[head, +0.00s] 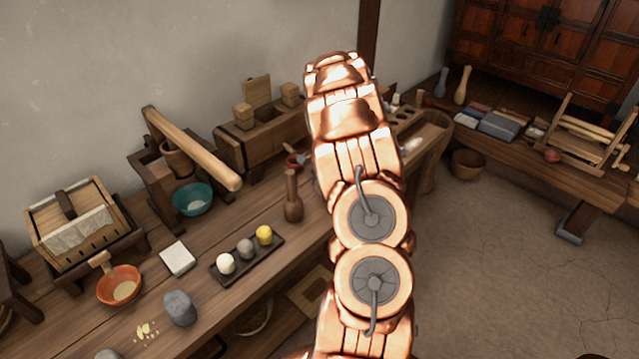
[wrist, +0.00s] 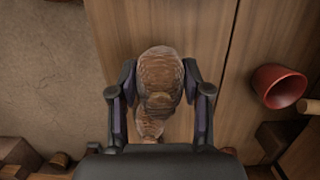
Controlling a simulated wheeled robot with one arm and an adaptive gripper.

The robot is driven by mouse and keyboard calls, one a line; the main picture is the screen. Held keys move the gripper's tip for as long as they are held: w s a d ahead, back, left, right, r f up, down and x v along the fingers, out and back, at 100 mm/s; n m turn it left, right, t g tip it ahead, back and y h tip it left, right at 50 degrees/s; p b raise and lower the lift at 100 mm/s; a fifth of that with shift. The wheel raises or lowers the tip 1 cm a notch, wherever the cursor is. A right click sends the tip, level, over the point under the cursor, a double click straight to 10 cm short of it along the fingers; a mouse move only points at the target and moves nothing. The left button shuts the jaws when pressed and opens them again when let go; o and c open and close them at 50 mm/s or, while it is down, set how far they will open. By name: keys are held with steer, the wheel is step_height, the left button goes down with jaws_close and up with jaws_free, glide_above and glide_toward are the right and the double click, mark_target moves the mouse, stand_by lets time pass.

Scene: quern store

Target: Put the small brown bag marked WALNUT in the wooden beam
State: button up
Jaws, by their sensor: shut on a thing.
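A small brown bag (wrist: 160,75) is between the fingers of my gripper (wrist: 158,80) in the wrist view, and the gripper is shut on it. The bag is lumpy and rounded, with a narrower part toward the palm. I cannot read a mark on it. Behind it is the plank table top; its height above the wood is unclear. In the head view my copper arm hides the gripper and bag. A long dark wooden beam (head: 262,140) with upright blocks stands against the wall, left of my arm. I cannot tell its hollow clearly.
A red bowl (wrist: 278,88) is right of my gripper in the wrist view. On the table (head: 235,215) are a tray with three balls (head: 247,262), a wooden pestle (head: 292,200), a teal bowl (head: 193,200) and an orange bowl (head: 119,286). Open floor (head: 480,260) lies to the right.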

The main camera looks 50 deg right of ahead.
steer(key=shift+w+d+f, duration=0.1)
steer(key=shift+w+d, duration=0.3)
steer(key=shift+w, duration=0.35)
steer(key=shift+w+d, duration=0.4)
steer(key=shift+w, duration=0.3)
steer(key=shift+f+p, duration=0.7)
steer(key=shift+f, duration=1.15)
steer(key=shift+f, duration=0.1)
steer(key=o, duration=1.2)
